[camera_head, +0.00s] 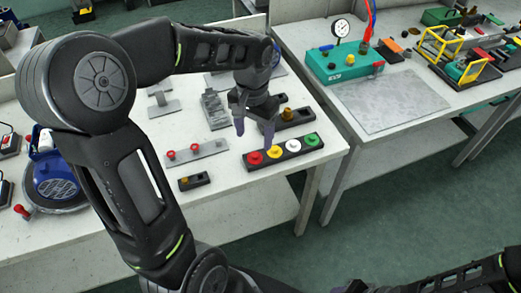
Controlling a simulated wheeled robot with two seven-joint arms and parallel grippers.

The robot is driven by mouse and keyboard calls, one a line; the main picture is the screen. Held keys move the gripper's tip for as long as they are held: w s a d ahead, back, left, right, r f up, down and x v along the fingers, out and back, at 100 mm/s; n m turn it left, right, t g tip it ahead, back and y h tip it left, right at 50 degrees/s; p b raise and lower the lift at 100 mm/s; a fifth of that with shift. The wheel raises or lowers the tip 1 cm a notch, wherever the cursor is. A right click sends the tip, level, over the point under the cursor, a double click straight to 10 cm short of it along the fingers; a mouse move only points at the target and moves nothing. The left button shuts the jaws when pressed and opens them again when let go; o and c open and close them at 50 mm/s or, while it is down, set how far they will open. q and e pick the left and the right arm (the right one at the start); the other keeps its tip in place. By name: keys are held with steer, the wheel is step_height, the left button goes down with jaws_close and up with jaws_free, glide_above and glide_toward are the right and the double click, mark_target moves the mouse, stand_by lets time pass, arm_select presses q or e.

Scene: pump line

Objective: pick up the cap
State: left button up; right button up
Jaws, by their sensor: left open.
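A black rack (283,153) on the left-hand table holds a row of round caps: a red cap (255,158), a yellow cap (274,151), a white cap (293,145) and a green cap (313,140). The picture does not show which of them is the task's cap. My left gripper (255,134) points down over the red and yellow end of the rack. Its fingers are apart, with nothing seen between them. My right arm crosses the lower right corner; its gripper (350,288) is only partly seen at the bottom edge, its jaws unclear.
A grey plate with red knobs (196,152) and a small black block (194,181) lie left of the rack. A black block with a brass part (295,116) lies behind it. A blue pump (57,178) stands at left. The right-hand table has a green pump unit (340,66).

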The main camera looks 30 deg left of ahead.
mark_target(254, 155)
arm_select(q)
steer(key=shift+s, duration=0.15)
steer(key=shift+f, duration=1.3)
steer(key=shift+w+a+f+p, duration=0.15)
steer(key=shift+f+p, duration=0.1)
steer(key=shift+f, duration=1.05)
steer(key=shift+w+f+p, duration=0.15)
steer(key=shift+f+p, duration=0.1)
steer(key=shift+f, duration=1.05)
jaws_close()
